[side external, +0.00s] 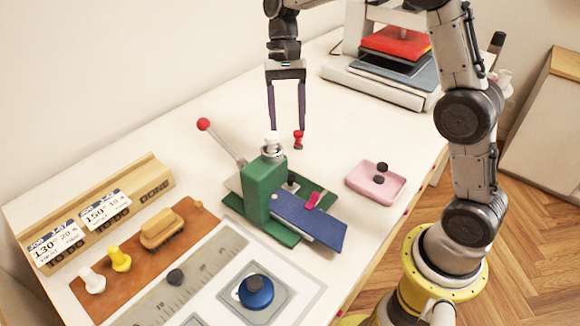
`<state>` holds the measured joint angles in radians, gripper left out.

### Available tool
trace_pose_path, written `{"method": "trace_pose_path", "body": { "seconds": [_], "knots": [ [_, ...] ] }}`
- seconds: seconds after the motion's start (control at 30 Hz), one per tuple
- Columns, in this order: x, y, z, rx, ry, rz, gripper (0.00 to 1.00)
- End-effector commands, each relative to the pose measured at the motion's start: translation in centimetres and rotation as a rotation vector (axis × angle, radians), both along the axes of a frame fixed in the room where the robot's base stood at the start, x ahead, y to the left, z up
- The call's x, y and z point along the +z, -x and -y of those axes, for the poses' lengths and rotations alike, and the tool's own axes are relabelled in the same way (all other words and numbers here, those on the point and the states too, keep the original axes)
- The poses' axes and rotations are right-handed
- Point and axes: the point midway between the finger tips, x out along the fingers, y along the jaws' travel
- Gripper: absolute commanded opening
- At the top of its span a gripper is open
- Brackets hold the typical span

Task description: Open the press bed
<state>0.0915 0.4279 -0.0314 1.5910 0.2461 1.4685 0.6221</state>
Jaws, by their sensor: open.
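My gripper (286,128) hangs pointing down with its two long dark fingers apart and nothing visible between them. Its tips appear just above and behind the green hand press (263,192), near its white top knob; the exact gap cannot be told. The green press has a lever with a red ball (204,124) slanting up to the left and a blue plate (315,222) reaching out to the right. At the back right stands a white flat press (385,92) with a red pad (395,43) above a blue-grey bed (408,72). My arm partly hides this press.
A small red peg (298,139) shows beside the right fingertip. A pink tray (376,183) with dark knobs lies right of the green press. A wooden card rack (105,212), brown board (150,245), ruler and blue knob (256,291) fill the front left. The table's back middle is clear.

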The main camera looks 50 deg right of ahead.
Motion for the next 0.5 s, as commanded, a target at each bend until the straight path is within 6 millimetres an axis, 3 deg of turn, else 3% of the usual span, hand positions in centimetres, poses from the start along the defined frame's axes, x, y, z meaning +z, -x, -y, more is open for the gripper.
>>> {"method": "trace_pose_path", "body": {
  "seconds": [0.3,0.5],
  "knots": [
    [-5.8,1.9,-1.8,0.001,-0.001,-0.003,0.6],
    [-8.7,2.6,-2.6,0.002,0.0,-0.002,0.6]
  ]
}}
